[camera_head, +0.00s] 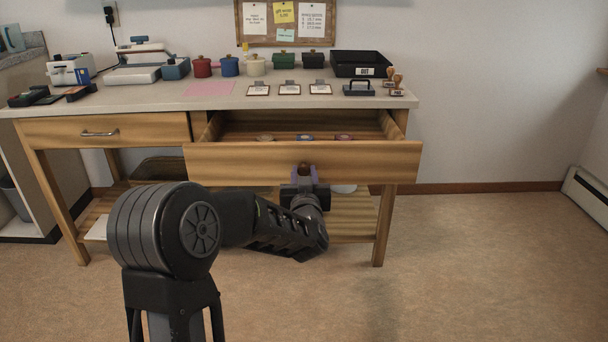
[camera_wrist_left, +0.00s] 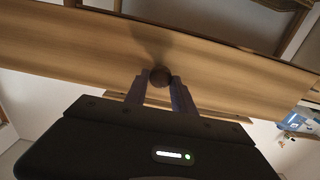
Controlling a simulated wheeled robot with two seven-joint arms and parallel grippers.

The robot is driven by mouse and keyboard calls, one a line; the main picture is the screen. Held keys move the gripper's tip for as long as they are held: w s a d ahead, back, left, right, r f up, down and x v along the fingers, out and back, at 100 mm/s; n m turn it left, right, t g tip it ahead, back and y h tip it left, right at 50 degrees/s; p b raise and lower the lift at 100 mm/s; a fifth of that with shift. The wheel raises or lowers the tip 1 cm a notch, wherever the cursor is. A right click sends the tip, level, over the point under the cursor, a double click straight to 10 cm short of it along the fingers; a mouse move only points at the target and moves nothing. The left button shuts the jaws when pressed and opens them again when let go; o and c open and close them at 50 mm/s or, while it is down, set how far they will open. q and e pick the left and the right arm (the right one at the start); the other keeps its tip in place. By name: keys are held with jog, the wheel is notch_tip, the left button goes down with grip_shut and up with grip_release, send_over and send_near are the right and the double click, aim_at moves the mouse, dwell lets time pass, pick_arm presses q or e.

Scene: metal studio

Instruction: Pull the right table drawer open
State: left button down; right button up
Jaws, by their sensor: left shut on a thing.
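The right table drawer (camera_head: 240,162) is pulled out from the wooden table (camera_head: 150,97), and its inside shows from above. Several small round items (camera_head: 304,137) lie in it. My left gripper (camera_head: 304,172) is at the middle of the drawer front, shut on the round brown knob. In the left wrist view the knob (camera_wrist_left: 160,75) sits between the two fingertips of my gripper (camera_wrist_left: 160,86), against the wooden drawer front (camera_wrist_left: 80,45). My right gripper is not in view.
The left drawer (camera_head: 60,131) is shut and has a metal handle. Pots, a black tray (camera_head: 360,64), stamps and cards stand on the tabletop. A lower shelf (camera_head: 350,222) lies under the drawers. The floor (camera_head: 490,250) to the right is clear.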

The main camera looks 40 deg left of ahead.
pick_arm(q)
jog(key=c, duration=1.1)
grip_release()
jog(key=shift+o, duration=0.2)
jog(key=p+v, duration=0.1)
jog(key=v, duration=0.6)
jog(key=shift+s+d+p, duration=0.25)
jog(key=shift+s+p, duration=0.05)
jog(key=shift+p, duration=0.1)
